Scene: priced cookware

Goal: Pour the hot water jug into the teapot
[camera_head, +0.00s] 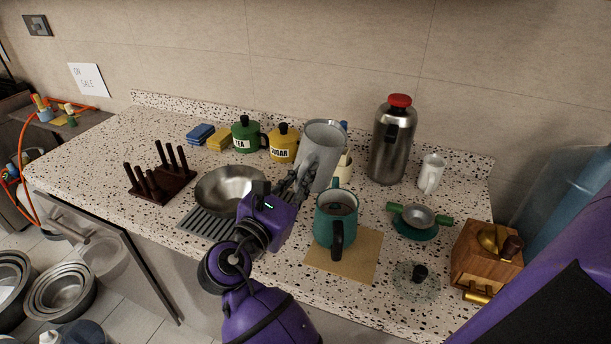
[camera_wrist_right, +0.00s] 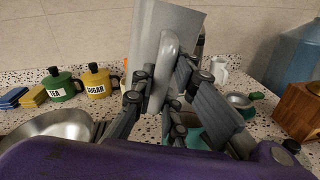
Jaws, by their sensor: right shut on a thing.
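The grey jug (camera_head: 321,150) is held up above the counter by my right gripper (camera_head: 304,180), which is shut on its handle. In the right wrist view the jug (camera_wrist_right: 150,45) stands close in front of the fingers, slightly tilted. The teal teapot (camera_head: 324,232) stands upright on a tan mat (camera_head: 365,262), open at the top with dark contents and a black handle towards me. The jug is behind and to the left of the teapot, apart from it in the head view. In the wrist view the teapot (camera_wrist_right: 196,140) is partly hidden behind the fingers. My left gripper is out of view.
A steel bowl (camera_head: 228,188) sits left of my gripper. Green TEA (camera_head: 245,135) and yellow SUGAR (camera_head: 283,145) pots stand behind. A steel flask (camera_head: 391,145), white cup (camera_head: 430,173), strainer (camera_head: 418,219), glass lid (camera_head: 417,280) and wooden grinder (camera_head: 485,258) are at the right.

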